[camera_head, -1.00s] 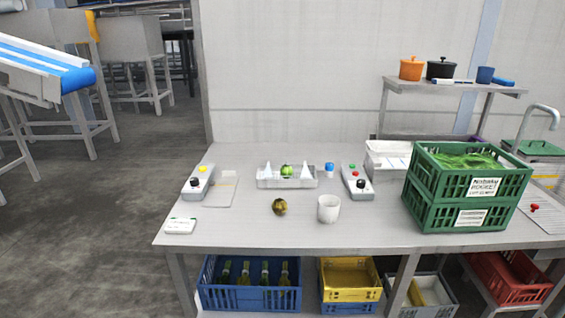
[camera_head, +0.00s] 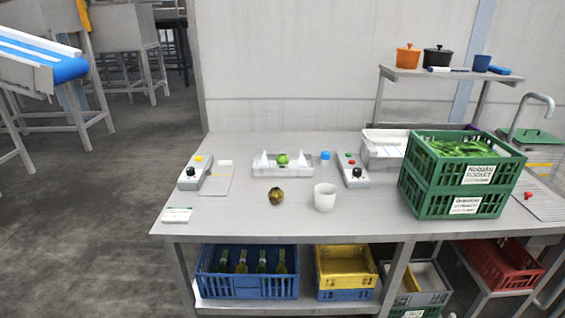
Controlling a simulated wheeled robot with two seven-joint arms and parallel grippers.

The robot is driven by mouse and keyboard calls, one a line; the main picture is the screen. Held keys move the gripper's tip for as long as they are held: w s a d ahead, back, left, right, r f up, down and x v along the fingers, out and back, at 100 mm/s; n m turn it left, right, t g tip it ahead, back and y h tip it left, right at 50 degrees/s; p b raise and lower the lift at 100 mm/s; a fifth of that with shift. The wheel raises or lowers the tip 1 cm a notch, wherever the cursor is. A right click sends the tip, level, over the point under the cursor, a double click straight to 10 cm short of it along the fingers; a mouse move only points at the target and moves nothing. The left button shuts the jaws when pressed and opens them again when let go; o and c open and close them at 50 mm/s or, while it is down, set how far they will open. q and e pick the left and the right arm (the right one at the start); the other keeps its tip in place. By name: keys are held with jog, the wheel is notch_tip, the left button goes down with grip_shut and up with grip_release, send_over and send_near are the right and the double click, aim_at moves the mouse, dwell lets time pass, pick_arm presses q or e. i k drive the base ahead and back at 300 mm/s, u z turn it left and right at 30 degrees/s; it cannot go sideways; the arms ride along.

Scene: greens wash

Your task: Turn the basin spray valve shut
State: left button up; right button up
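A shallow clear basin (camera_head: 283,171) with two white cones and a round green item (camera_head: 282,159) stands in the middle of the metal table. To its left is a grey control box (camera_head: 195,170) with a yellow button and a black knob (camera_head: 191,172). To its right is a second grey box (camera_head: 352,170) with red and green buttons and a black knob (camera_head: 357,172). A small red handle (camera_head: 528,195) shows at the far right, by the sink. I cannot tell which of these is the spray valve, or how any is turned. Neither gripper is in view.
Stacked green crates of greens (camera_head: 458,177) stand on the right, partly before the sink area and faucet (camera_head: 532,103). A white cup (camera_head: 325,197) and a dark round item (camera_head: 276,196) sit before the basin. The table's (camera_head: 240,221) front left is mostly clear.

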aim_at(325, 154)
jog(key=u, duration=0.3)
jog(key=i, duration=1.5)
jog(key=z, duration=0.65)
jog(key=i, duration=0.4)
jog(key=z, duration=0.25)
jog(key=k, duration=0.5)
jog(key=u, duration=1.9)
jog(key=k, duration=0.9)
jog(key=z, duration=0.85)
jog(key=i, duration=0.3)
jog(key=z, duration=0.1)
